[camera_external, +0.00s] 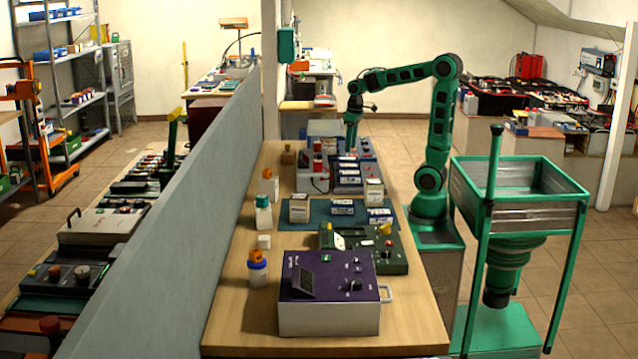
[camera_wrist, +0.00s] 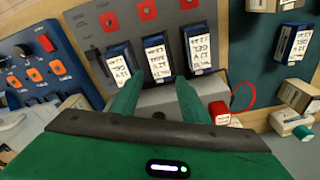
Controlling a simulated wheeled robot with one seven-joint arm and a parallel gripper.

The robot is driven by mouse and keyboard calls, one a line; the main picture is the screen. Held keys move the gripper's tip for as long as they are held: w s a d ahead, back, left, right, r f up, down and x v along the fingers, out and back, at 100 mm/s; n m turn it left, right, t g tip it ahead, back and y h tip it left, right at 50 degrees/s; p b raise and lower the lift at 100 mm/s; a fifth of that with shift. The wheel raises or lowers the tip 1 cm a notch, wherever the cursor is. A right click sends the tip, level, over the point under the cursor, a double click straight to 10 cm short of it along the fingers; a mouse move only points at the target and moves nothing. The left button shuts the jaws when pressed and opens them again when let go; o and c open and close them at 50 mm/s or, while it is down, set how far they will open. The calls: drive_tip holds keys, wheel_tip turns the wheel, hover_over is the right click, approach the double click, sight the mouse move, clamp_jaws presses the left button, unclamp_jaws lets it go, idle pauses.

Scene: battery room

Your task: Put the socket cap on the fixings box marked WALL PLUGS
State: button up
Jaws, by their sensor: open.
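My gripper (camera_external: 351,143) is over the far part of the bench, pointing down. In the wrist view its two green fingers (camera_wrist: 158,98) are apart, with nothing held between them. Blue blocks with white labels (camera_wrist: 157,57) stand in a grey panel beyond the fingertips. Cream boxes are candidates for the fixings box: one at the mat's left (camera_external: 299,209), one at its right (camera_external: 374,192). Their print is too small to read, so I cannot tell which says WALL PLUGS. A red cap-like piece (camera_wrist: 220,112) lies right of the fingers; I cannot tell if it is the socket cap.
A purple instrument (camera_external: 329,290) stands at the near end of the bench, with a dark green instrument (camera_external: 387,258) behind it. A green-framed hopper (camera_external: 520,185) stands right of the bench.

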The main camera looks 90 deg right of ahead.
drive_tip(key=s+a+f+m, duration=0.1)
drive_tip(key=s+a+f, duration=0.2)
drive_tip(key=s, duration=0.5)
drive_tip(key=s+a+f+g, duration=0.1)
drive_tip(key=s+a+f, duration=0.3)
drive_tip(key=s, duration=0.4)
drive_tip(key=shift+s+a+f+m+y, duration=0.2)
drive_tip(key=shift+a+m+y, duration=0.15)
drive_tip(key=shift+a, duration=0.25)
